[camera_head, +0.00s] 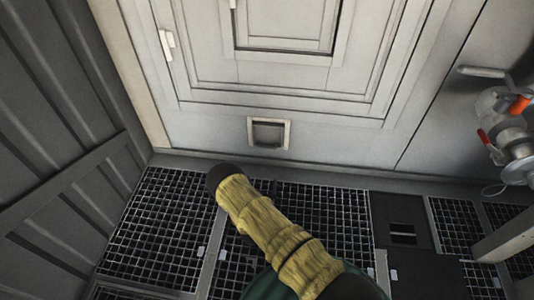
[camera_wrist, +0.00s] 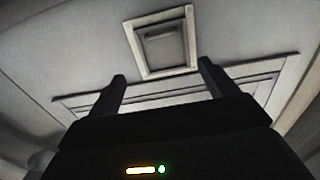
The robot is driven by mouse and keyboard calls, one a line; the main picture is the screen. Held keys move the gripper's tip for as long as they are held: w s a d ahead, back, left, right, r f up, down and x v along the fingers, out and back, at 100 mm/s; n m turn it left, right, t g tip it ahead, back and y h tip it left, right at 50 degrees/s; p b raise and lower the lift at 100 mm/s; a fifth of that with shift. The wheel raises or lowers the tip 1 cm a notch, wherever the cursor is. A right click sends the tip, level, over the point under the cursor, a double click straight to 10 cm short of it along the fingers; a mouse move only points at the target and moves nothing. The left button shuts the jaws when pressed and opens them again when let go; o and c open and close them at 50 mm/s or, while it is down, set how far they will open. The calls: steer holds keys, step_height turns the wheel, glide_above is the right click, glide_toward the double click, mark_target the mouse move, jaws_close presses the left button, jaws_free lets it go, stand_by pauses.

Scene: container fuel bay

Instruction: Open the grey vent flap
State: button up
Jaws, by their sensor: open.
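The grey vent flap (camera_head: 268,134) is a small square panel in a pale raised frame, low on the wall at the back in the head view. It looks shut. In the wrist view the flap (camera_wrist: 163,46) shows at the top centre, beyond the fingertips and apart from them. My gripper (camera_wrist: 162,70) is open and empty, with its two dark fingers spread on either side below the flap's frame. In the head view my arm, in a yellow sleeve, reaches over the floor grating; the gripper itself cannot be made out there.
Dark floor grating (camera_head: 160,228) lies before the wall. A ribbed grey wall (camera_head: 60,130) stands at the left. Pipework with a red-handled valve (camera_head: 487,140) juts out at the right. A white beam (camera_head: 506,240) is at the lower right. The space before the flap looks clear.

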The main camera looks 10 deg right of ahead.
steer(key=b, duration=0.9)
glide_toward(267, 139)
steer(key=w+d+f, duration=0.2)
steer(key=w, duration=0.2)
steer(key=shift+w+d+b, duration=0.1)
steer(key=shift+w+b, duration=0.25)
steer(key=c, duration=1.1)
